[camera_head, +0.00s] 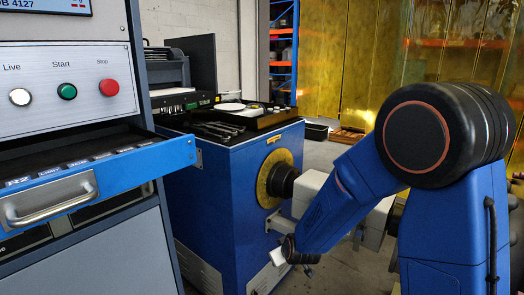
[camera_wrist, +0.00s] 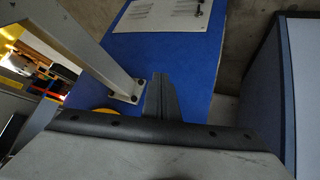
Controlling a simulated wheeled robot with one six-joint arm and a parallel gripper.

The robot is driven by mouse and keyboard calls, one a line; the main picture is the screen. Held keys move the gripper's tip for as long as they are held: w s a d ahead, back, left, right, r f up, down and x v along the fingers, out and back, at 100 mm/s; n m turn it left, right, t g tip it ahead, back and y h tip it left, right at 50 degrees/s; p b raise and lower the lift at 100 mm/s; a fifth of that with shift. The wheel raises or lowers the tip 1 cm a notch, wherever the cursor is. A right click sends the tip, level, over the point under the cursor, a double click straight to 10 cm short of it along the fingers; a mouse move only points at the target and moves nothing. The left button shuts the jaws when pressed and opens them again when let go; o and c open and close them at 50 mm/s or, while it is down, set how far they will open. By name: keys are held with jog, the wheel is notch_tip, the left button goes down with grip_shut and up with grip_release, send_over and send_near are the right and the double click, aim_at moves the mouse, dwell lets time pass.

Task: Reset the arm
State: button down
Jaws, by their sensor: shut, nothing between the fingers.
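My blue arm with black joints fills the right side of the head view. It bends down and left toward the front of a blue machine cabinet (camera_head: 222,200). The outer end of the arm is low beside the cabinet, and my gripper is hard to make out there. In the wrist view the two dark fingers of my gripper (camera_wrist: 160,84) stand together, shut with nothing between them. Behind them is a blue surface (camera_wrist: 150,48) with a pale panel (camera_wrist: 172,14).
At left, a grey control cabinet (camera_head: 95,228) has an open blue-fronted drawer (camera_head: 130,162) jutting out. Above it are white, green and red buttons (camera_head: 108,88). Tools lie in a black tray (camera_head: 262,120) on the blue cabinet. A yellow disc (camera_head: 268,180) with a dark hub is on its side.

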jog(key=s+d+r+m+g, duration=0.1)
jog(key=s+d+r+m, duration=0.1)
jog(key=s+d+r, duration=0.6)
jog(key=s+d+r+m+g, duration=0.1)
jog(key=s+d+r, duration=0.3)
jog(key=s, duration=0.5)
jog(key=s+d+r+m+g+h, duration=0.1)
jog(key=s+d+r, duration=0.3)
jog(key=s, duration=0.6)
jog(key=s+d+r+m+g+h, duration=0.1)
jog(key=s+d+r, duration=0.3)
jog(key=s, duration=0.6)
jog(key=d+m, duration=0.1)
jog(key=d, duration=0.1)
jog(key=shift+d+m, duration=0.3)
jog(key=shift+d, duration=0.05)
jog(key=shift+r, duration=0.1)
